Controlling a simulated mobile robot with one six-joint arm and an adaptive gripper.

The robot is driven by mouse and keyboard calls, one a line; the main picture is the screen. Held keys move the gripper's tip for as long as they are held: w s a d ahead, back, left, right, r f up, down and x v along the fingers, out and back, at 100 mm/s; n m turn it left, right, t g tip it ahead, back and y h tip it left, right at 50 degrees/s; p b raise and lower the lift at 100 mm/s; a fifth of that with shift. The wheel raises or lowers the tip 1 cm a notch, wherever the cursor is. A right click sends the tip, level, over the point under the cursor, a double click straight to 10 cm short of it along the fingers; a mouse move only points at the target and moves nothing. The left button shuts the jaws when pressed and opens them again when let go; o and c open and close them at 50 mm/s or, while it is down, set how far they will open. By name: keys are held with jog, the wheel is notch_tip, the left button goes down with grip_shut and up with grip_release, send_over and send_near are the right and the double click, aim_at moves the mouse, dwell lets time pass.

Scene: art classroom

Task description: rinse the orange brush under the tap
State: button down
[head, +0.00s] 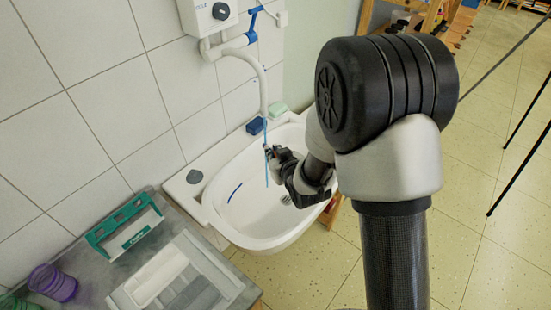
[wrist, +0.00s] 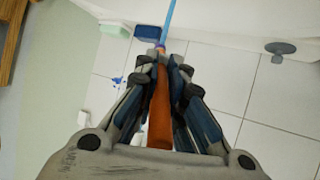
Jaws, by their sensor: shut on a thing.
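My gripper (head: 268,150) is over the white sink basin (head: 225,183), below the tap's white spout (head: 262,90). In the wrist view it is shut around the orange brush (wrist: 159,112), whose orange handle lies between the fingers. A thin blue stream (head: 267,175), which looks like running water, falls from the spout beside my fingertips; a blue line (wrist: 169,20) also shows beyond the brush's far end in the wrist view. Whether the stream touches the bristles I cannot tell. The tap has a blue lever (head: 253,27). The brush is hidden in the head view.
A blue block (head: 255,126) and a green block (head: 277,109) sit on the sink's back rim, with a grey round piece (head: 194,177) at its left. A grey table (head: 92,262) at lower left bears a green holder (head: 125,227), a white tray (head: 158,276) and a purple cup (head: 52,282).

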jog(key=shift+w+d, duration=0.15)
jog(key=shift+d, duration=0.15)
dwell(0.6)
jog(key=shift+a+b, duration=0.3)
jog(key=shift+b, duration=0.25)
jog(key=shift+d, duration=0.3)
jog(key=shift+a+b, duration=0.3)
jog(key=shift+b, duration=0.25)
dwell(0.5)
jog(key=s+d+b, duration=0.1)
jog(key=s+d, duration=0.1)
jog(key=s, duration=0.4)
jog(key=shift+s+d+b, duration=0.25)
jog(key=shift+s+b, duration=0.1)
jog(key=shift+s, duration=0.05)
dwell(1.2)
